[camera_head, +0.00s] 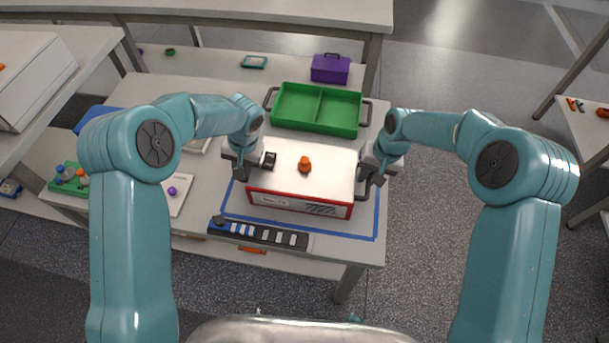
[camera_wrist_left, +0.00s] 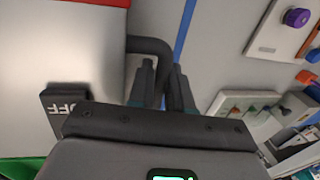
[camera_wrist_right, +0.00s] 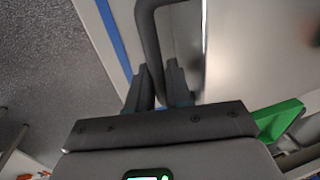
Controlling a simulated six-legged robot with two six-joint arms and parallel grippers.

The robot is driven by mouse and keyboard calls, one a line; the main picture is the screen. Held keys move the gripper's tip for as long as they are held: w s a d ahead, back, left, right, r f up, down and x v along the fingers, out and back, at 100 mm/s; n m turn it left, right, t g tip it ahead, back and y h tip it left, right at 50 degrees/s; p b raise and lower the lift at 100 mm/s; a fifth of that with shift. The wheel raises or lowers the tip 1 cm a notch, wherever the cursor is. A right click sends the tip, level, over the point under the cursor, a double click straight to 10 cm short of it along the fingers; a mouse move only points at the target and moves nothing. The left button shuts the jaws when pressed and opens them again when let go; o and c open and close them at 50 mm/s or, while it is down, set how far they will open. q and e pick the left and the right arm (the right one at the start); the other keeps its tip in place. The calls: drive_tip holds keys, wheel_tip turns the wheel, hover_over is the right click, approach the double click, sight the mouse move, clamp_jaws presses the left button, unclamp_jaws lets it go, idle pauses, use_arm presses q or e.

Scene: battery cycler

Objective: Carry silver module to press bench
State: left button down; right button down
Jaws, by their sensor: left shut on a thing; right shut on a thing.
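The silver module (camera_head: 325,178) is a pale box with a red-edged front face, an orange knob on top and a black handle at each side. It is level over the blue-taped area of the table; I cannot tell whether it rests there or is slightly raised. My left gripper (camera_head: 241,172) is shut on its left handle, which shows between the fingers in the left wrist view (camera_wrist_left: 150,48). My right gripper (camera_head: 370,178) is shut on its right handle, seen in the right wrist view (camera_wrist_right: 150,40). A black OFF switch (camera_wrist_left: 66,102) sits on its top.
A green divided tray (camera_head: 318,130) stands right behind the module, and a purple box (camera_head: 331,69) farther back. A dark strip with blue and white blocks (camera_head: 260,234) lies along the front edge. Other benches stand left, back and right, with open floor (camera_head: 450,240) at right.

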use_arm(q)
drive_tip(key=shift+w+r, duration=0.1)
drive_tip(key=shift+r, duration=0.2)
use_arm(e)
drive_tip(key=shift+w+r, duration=0.1)
drive_tip(key=shift+r, duration=0.2)
